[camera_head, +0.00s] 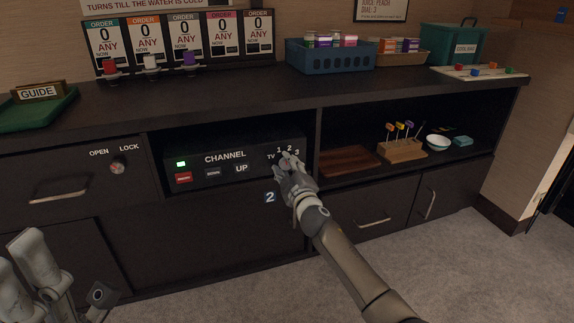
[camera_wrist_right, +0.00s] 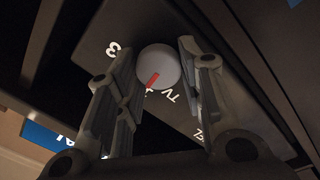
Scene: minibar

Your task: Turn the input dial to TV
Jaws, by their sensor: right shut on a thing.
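The input dial (camera_wrist_right: 157,68) is a round, light grey knob with a red pointer line. It sits on the dark CHANNEL panel (camera_head: 215,143), with TV, 1, 2 and 3 printed around it. In the right wrist view the red line points down and slightly left, between the 3 and the TV label; a label near its tip is partly hidden. My right gripper (camera_head: 287,159) has its fingers on opposite sides of the dial, shut on it; they show in the right wrist view (camera_wrist_right: 158,62). My left gripper (camera_head: 38,262) is at the lower left, away from the panel.
The panel has a lit green light (camera_head: 181,164), a red button (camera_head: 183,178) and an UP button (camera_head: 242,168). An OPEN/LOCK knob (camera_head: 117,167) is on the drawer at left. The open shelf at right holds a brown board (camera_head: 348,160) and a wooden block (camera_head: 402,152).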

